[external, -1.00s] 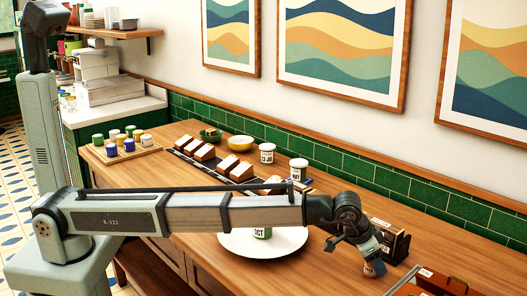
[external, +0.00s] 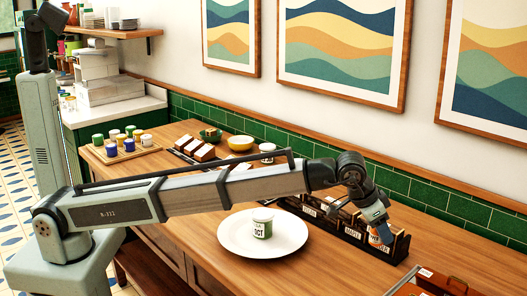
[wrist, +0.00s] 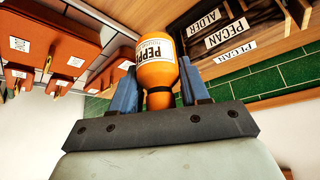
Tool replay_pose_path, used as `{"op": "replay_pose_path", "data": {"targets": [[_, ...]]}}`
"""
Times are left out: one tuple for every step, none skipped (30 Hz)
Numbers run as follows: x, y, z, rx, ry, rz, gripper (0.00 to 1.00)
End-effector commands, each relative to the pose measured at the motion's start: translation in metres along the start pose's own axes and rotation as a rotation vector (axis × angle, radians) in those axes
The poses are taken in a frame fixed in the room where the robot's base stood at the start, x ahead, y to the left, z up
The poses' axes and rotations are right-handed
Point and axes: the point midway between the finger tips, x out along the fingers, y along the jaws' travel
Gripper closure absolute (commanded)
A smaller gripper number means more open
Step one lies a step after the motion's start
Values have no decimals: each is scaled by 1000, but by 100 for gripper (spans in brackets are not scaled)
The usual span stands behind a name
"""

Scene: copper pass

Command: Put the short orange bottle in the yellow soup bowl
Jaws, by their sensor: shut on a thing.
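An orange bottle (wrist: 155,73) with a white label starting "PEPP" and a dark band is between my blue fingers in the wrist view. My gripper (external: 380,235) is shut on it, at the right of the external view, in front of the dark rack. There the bottle is small and partly hidden by the fingers. The yellow bowl (external: 240,143) stands at the far back of the wooden counter near the green tiles, well away from my gripper. It looks empty, though its inside is hard to see. The bowl is not in the wrist view.
A white plate (external: 232,245) holds a green-and-white can (external: 262,225). A dark rack (external: 350,229) with labelled slots stands beside my gripper. A green bowl (external: 211,136) is left of the yellow one. A brown case (external: 440,284) lies front right. My arm hides part of the counter.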

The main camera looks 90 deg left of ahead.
Motion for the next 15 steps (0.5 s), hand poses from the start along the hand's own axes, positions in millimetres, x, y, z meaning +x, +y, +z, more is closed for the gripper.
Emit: {"op": "replay_pose_path", "data": {"targets": [[-5, 0, -4, 0, 2, 0, 87], [-9, 0, -6, 0, 2, 0, 87], [-15, 0, -10, 0, 2, 1, 87], [-20, 0, -13, 0, 3, 1, 87], [-25, 0, -16, 0, 3, 1, 87], [-31, 0, -20, 0, 3, 1, 87], [-36, 0, -22, 0, 2, 1, 87], [-41, 1, -26, 0, 3, 1, 87], [-48, 1, -30, 0, 3, 1, 87], [-52, 0, -32, 0, 3, 1, 87], [-57, 0, -34, 0, 2, 1, 87], [-62, 0, -38, 0, 2, 1, 87], [-66, 0, -40, 0, 2, 1, 87], [-71, 0, -42, 0, 2, 1, 87], [-66, -12, -42, -9, 0, -6, 87]]}}
